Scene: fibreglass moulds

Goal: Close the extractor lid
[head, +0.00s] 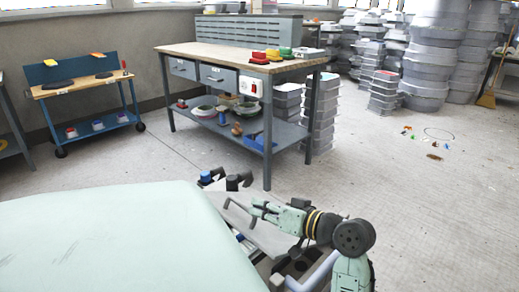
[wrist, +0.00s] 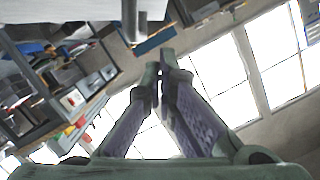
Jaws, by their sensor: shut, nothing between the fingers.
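My gripper (head: 256,206) reaches in from the lower right of the head view, pointing left. In the wrist view its two fingers (wrist: 157,72) meet at the tips, shut and empty. Below and beside it in the head view is a light grey flat panel (head: 262,232), partly hidden by my arm. I cannot tell for certain whether this is the extractor lid, or how far open it stands. In the wrist view a pale flat surface (wrist: 55,11) and a grey upright piece (wrist: 140,22) lie beyond the fingertips. Contact is not clear.
Dark fittings with a blue cap (head: 206,176) stand just beyond the panel. A wood-topped workbench (head: 215,55) is behind, with a blue trolley (head: 85,90) to its left. Stacked grey moulds (head: 430,60) fill the back right. The floor (head: 430,210) at right is mostly clear.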

